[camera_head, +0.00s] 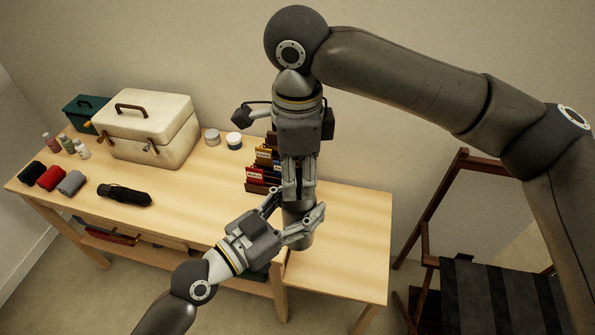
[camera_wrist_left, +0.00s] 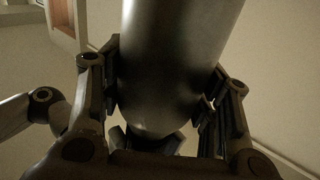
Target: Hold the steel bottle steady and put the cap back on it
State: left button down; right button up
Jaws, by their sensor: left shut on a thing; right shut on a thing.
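The steel bottle (camera_head: 300,240) is a grey metal cylinder, standing roughly upright over the right part of the table. My left gripper (camera_head: 298,208) is shut around its side, coming from the lower left. In the left wrist view the bottle (camera_wrist_left: 175,70) fills the space between the left gripper's fingers (camera_wrist_left: 165,100), with its rounded end towards the palm. My right gripper (camera_head: 299,190) points straight down over the bottle's top, its fingers close together on the cap. The cap and the bottle's mouth are hidden by the fingers, so I cannot tell whether they touch.
A wooden table (camera_head: 350,240) has free room at its right end. A file holder (camera_head: 262,165) stands close behind the grippers. A cream case (camera_head: 150,128), jars (camera_head: 234,140), rolled cloths (camera_head: 51,178) and a black umbrella (camera_head: 124,194) lie left. A chair (camera_head: 490,290) stands right.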

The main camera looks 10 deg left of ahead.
jog(key=o, duration=0.6)
jog(key=shift+r, duration=2.25)
jog(key=shift+c, duration=0.2)
